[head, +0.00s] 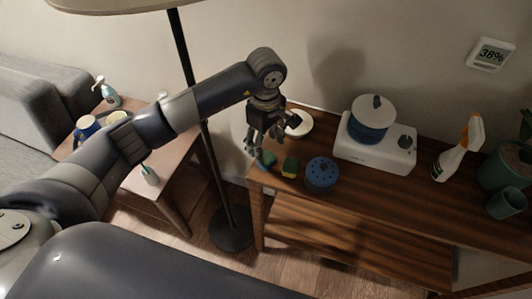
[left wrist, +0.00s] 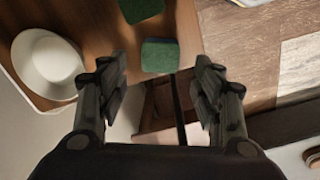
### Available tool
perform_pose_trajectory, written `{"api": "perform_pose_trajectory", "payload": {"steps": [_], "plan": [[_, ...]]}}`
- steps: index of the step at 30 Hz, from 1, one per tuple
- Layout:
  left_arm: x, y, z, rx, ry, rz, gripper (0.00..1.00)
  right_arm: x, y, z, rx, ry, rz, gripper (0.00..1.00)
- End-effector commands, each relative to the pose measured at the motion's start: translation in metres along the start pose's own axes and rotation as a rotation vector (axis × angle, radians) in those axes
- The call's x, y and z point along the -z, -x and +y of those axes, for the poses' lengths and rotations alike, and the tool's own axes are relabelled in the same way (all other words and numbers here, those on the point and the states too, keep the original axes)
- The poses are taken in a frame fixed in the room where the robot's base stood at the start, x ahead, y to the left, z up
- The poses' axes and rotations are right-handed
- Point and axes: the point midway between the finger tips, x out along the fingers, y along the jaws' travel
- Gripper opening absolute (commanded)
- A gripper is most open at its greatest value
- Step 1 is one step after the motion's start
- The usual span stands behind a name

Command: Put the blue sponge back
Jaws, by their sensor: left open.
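My left gripper (head: 263,142) is open and empty, pointing down over the left end of the wooden shelf table. In the left wrist view its two fingers (left wrist: 158,95) stand apart with nothing between them. A small dark green-teal sponge (head: 268,159) lies by the table edge, close to the fingertips in the head view. A green and yellow sponge (head: 290,167) sits just right of it. The left wrist view shows two green blocks, one nearer (left wrist: 160,55) and one at the top edge (left wrist: 140,8). No sponge looks clearly blue. My right gripper is out of view.
On the wooden table (head: 400,199) are a round blue holed object (head: 321,174), a white device with a blue pot (head: 370,120), a spray bottle (head: 458,150) and a white dish (head: 299,124). A lamp pole (head: 184,50) stands left, beside a side table (head: 182,170).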

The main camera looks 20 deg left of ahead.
Motion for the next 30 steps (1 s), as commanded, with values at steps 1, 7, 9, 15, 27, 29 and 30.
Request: {"api": "perform_pose_trajectory", "payload": {"steps": [1, 7, 9, 15, 27, 29, 30], "plan": [[0.001, 0.011, 0.001, -0.005, -0.001, 0.003, 0.60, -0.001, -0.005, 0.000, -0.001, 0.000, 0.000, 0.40], [0.000, 0.047, 0.001, -0.002, 0.000, 0.001, 0.60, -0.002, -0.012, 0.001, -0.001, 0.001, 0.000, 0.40], [0.000, 0.056, 0.001, -0.002, 0.000, 0.001, 0.60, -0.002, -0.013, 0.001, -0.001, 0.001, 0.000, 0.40], [0.000, 0.067, 0.000, 0.001, 0.001, 0.000, 0.60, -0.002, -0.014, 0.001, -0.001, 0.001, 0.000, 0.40], [0.000, 0.067, 0.000, 0.001, 0.000, 0.000, 0.60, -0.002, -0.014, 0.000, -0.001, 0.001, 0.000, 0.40], [-0.001, 0.066, 0.000, 0.000, 0.000, -0.003, 0.60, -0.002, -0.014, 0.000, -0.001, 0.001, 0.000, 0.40], [-0.003, 0.065, 0.000, -0.002, -0.001, -0.012, 0.60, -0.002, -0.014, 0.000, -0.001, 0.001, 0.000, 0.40]]}}
